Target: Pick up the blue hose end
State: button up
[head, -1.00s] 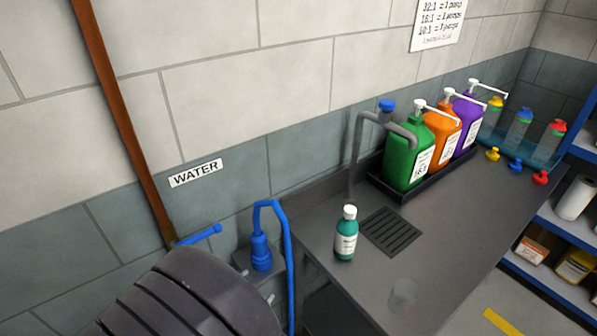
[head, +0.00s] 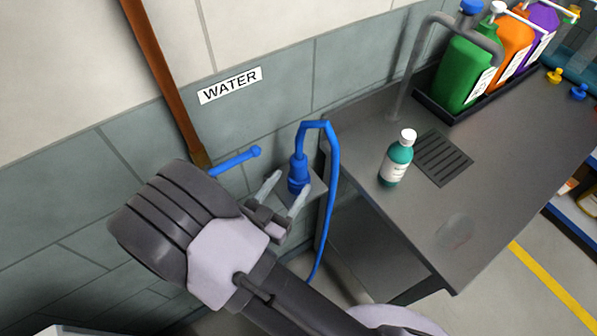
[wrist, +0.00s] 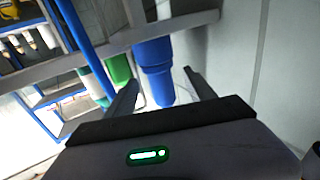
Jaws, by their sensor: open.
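The blue hose end (head: 298,174) stands upright on a small grey wall bracket (head: 318,188), with its blue hose looping up from the top and down to the right. In the wrist view the blue hose end (wrist: 153,62) appears large, between the two fingertips. My gripper (head: 293,181) is open, its fingers pointing at the hose end from the near left. In the wrist view my gripper (wrist: 161,75) is empty, and its fingers show one on each side of the hose end. I cannot tell whether they touch it.
A blue valve lever (head: 236,161) on a brown pipe (head: 165,85) is close on the left. The grey counter (head: 420,215) on the right holds a teal bottle (head: 396,160), a drain grate (head: 443,157), a grey tap (head: 402,80) and a green pump jug (head: 465,70).

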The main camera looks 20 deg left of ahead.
aim_at(294, 167)
jog(key=x, duration=0.2)
jog(key=b+x, duration=0.1)
jog(key=x, duration=0.2)
jog(key=shift+d+r, duration=0.1)
jog(key=shift+r, duration=0.15)
grip_shut()
jog(key=shift+r, duration=0.25)
notch_tip(294, 167, up, 4)
jog(key=shift+f+p, duration=0.1)
jog(key=shift+p, duration=0.9)
jog(key=s+d+r+p+v, duration=0.1)
jog(key=d+p+v, duration=0.2)
jog(key=v, duration=1.2)
notch_tip(294, 167, up, 7)
jog(key=p, duration=0.6)
jog(key=shift+s+d+p, duration=0.15)
jog(key=shift+s+p, duration=0.05)
jog(key=shift+p, duration=0.2)
